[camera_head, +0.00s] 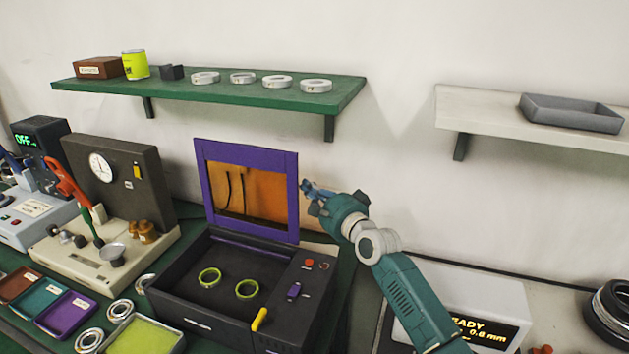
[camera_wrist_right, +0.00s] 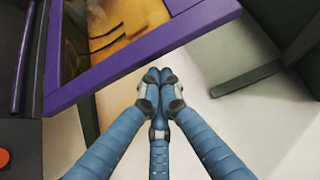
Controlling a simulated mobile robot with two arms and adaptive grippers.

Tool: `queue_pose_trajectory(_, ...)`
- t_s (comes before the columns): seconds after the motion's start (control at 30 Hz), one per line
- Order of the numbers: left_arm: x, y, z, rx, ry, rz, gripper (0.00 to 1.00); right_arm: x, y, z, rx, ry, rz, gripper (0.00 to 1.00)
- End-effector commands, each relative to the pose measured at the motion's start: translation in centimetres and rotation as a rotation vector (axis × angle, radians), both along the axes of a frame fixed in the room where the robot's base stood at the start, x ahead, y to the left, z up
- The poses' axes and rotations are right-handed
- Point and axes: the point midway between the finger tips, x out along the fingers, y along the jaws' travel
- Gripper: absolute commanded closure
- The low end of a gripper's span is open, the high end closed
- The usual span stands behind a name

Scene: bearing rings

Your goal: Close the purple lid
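The purple-framed lid (camera_head: 249,223) with an orange see-through pane stands upright, open, at the back of a dark box (camera_head: 190,315). Two yellow-green rings, the left ring (camera_head: 209,277) and the right ring (camera_head: 247,289), lie inside the box. My right gripper (camera_head: 306,187) is beside the lid's right edge, at upper-middle height. In the right wrist view its fingertips (camera_wrist_right: 159,76) meet with nothing visible between them, close to the purple frame (camera_wrist_right: 150,55); I cannot tell whether they touch it. My left gripper is not in view.
A green shelf (camera_head: 230,95) with several white rings hangs above the lid, and a pale shelf (camera_head: 470,110) holds a grey tray (camera_head: 570,118). A press-like device with a gauge (camera_head: 101,167) stands left of the box. A white machine with a display (camera_head: 485,332) is at right.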

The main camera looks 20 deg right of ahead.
Motion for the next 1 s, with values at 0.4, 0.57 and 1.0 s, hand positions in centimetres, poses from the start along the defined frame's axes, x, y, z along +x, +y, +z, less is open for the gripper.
queue_pose_trajectory(0.4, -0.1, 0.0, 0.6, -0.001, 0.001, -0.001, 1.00, -0.8, 0.4, -0.1, 0.000, 0.000, -0.001, 1.00)
queue_pose_trajectory(0.57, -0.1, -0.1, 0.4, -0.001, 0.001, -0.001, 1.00, -0.8, 0.5, -0.1, -0.004, -0.004, -0.001, 1.00)
queue_pose_trajectory(1.0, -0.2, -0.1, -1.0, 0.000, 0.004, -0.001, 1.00, -1.7, 1.1, -0.2, -0.050, -0.073, 0.000, 1.00)
